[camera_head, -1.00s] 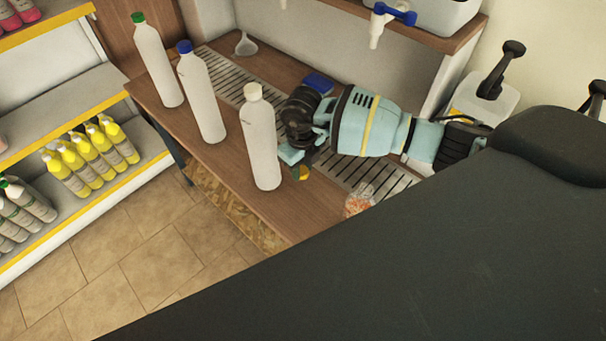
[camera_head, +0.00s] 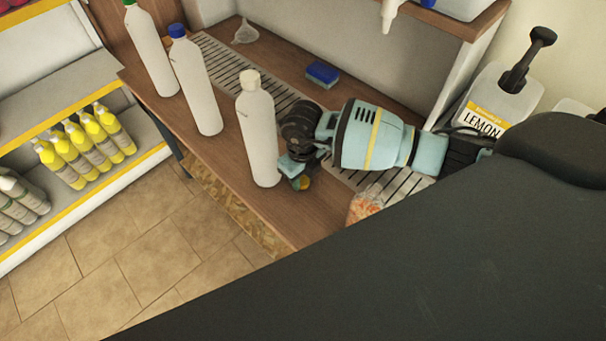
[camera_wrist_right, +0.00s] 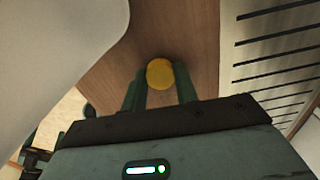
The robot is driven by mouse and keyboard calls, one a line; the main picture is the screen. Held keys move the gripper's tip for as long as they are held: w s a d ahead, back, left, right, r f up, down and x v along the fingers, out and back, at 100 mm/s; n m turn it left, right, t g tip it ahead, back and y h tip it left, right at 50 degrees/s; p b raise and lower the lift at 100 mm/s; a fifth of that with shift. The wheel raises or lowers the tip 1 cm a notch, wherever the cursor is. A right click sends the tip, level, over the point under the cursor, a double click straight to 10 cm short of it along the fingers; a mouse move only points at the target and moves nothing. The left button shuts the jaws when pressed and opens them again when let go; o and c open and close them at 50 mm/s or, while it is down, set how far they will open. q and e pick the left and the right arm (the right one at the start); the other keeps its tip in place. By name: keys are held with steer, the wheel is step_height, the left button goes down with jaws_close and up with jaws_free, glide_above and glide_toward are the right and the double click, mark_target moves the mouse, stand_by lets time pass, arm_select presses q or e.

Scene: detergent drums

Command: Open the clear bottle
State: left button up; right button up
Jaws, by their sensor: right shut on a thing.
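A whitish bottle with a pale cap (camera_head: 258,130) stands upright near the front edge of the wooden counter, closest to my right arm. Two similar bottles stand farther left, one with a blue cap (camera_head: 195,85) and one with a green cap (camera_head: 150,50). My right gripper (camera_head: 301,183) is low beside the pale-capped bottle, on its right. In the right wrist view its fingers (camera_wrist_right: 160,88) are shut on a small round yellow piece (camera_wrist_right: 160,73) that looks like a cap. A whitish curved surface (camera_wrist_right: 55,50), probably the bottle, fills the upper left there. My left gripper is not in view.
A blue sponge (camera_head: 322,73) and a small funnel (camera_head: 245,32) lie at the back of the counter (camera_head: 283,60). A slotted metal grate runs along it. A bag of orange bits (camera_head: 365,203) and a lemon pump jug (camera_head: 500,98) are at right.

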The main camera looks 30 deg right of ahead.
mark_target(303, 180)
steer(key=shift+f, duration=0.15)
steer(key=o, duration=1)
steer(key=shift+d, duration=0.1)
steer(key=shift+o, duration=0.4)
arm_select(q)
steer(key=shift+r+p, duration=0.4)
steer(key=shift+p, duration=0.1)
arm_select(e)
step_height(303, 180, up, 12)
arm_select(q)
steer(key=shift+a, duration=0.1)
arm_select(e)
steer(key=shift+s, duration=0.1)
